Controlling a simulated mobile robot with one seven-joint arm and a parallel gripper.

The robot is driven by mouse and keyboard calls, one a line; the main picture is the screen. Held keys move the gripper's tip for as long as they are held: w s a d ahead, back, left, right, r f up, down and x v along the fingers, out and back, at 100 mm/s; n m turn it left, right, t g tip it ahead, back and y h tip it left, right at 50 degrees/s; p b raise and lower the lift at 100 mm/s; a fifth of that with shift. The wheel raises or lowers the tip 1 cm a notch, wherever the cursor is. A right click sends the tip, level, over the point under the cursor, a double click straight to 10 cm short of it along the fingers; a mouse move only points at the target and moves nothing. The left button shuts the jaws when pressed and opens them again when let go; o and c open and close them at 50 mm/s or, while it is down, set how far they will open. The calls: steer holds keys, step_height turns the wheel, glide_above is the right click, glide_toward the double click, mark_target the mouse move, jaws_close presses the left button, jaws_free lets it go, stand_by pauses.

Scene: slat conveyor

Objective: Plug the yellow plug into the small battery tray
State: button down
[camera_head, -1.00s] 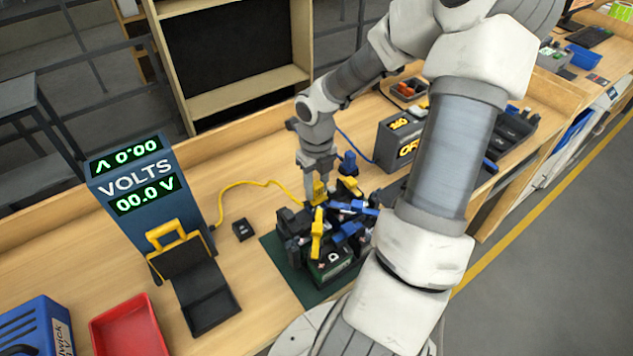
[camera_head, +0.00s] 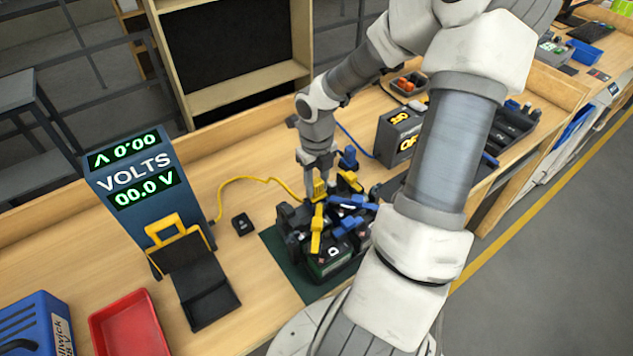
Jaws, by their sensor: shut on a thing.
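My gripper (camera_head: 318,180) points down at the back edge of the battery cluster and is shut on the yellow plug (camera_head: 319,190). A yellow cable runs from the plug left to the volt meter (camera_head: 140,200). The battery cluster (camera_head: 330,250) stands on a dark green mat (camera_head: 287,265), with yellow and blue clamps on top. I cannot tell which part of the cluster is the small battery tray, or whether the plug touches it. A small black block (camera_head: 242,224) with a pale mark lies on the bench left of the cluster.
The meter reads 00.0 V. A black hinged unit with a yellow handle (camera_head: 175,241), a red tray (camera_head: 128,327) and a blue case (camera_head: 35,328) stand at left. A black box with orange letters (camera_head: 397,140) and a blue plug (camera_head: 348,157) are behind the cluster. My arm covers the right side.

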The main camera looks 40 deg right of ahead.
steer(key=shift+f+b, duration=0.45)
steer(key=shift+f, duration=0.45)
steer(key=shift+c, duration=2.2)
jaws_free()
steer(key=shift+r, duration=0.2)
step_height(320, 180, up, 17)
steer(key=p, duration=0.4)
